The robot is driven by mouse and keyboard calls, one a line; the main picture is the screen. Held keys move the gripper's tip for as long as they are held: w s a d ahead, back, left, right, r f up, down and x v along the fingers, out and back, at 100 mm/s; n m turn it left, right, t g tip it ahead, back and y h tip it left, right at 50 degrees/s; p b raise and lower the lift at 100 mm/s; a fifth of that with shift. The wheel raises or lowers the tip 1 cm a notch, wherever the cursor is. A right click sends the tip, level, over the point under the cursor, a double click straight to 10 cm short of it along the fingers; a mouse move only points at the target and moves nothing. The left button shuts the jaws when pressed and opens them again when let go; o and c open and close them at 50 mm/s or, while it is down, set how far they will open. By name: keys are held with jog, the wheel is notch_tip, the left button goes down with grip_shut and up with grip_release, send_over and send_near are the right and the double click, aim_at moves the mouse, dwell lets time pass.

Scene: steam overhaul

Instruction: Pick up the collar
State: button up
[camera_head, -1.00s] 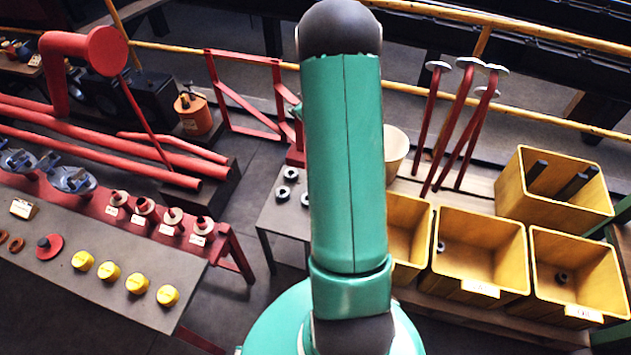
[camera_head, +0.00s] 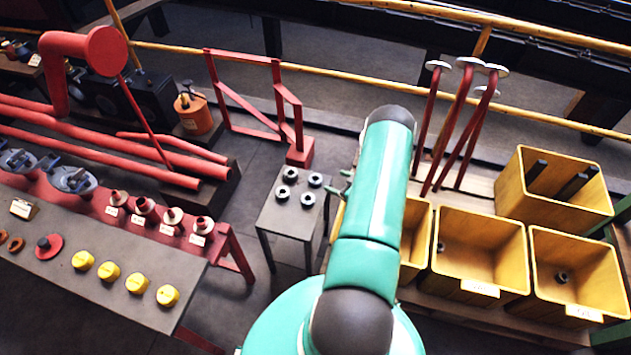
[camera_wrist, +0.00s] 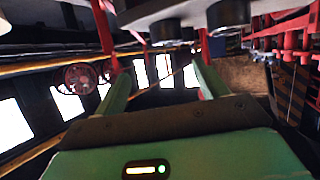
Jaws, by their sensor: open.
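Several dark ring-shaped pieces, which look like collars, stand on a small grey table in the head view; one is the near-left collar (camera_head: 283,192). I cannot tell which one the task means. A similar dark ring (camera_head: 562,277) lies in the right front yellow bin. In the wrist view, my gripper (camera_wrist: 160,70) has its two green fingers wide apart with nothing between them. In the head view my green arm reaches up just right of the small table, and small green parts show at its left side. The fingers themselves are not clear there.
The small grey table (camera_head: 270,218) has open floor around its left side. A workbench (camera_head: 100,290) with yellow caps and red-and-white fittings stands at left. Yellow bins (camera_head: 478,290) and tall red-stemmed levers (camera_head: 462,110) stand at right. A red frame (camera_head: 245,130) stands behind the table.

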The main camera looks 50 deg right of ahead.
jog(key=s+f, duration=0.2)
send_near(313, 177)
jog(key=w+f, duration=0.1)
jog(key=w, duration=0.1)
jog(key=w+f, duration=0.2)
jog(key=shift+w+f, duration=0.1)
jog(key=shift+w, duration=0.15)
jog(key=shift+r+x, duration=0.15)
jog(key=shift+x, duration=1.2)
jog(key=shift+r+x, duration=0.2)
jog(key=shift+x, duration=1.15)
jog(key=shift+w+a+r, duration=0.1)
jog(key=shift+w+a, duration=0.05)
jog(key=c, duration=1.4)
jog(key=shift+r, duration=0.1)
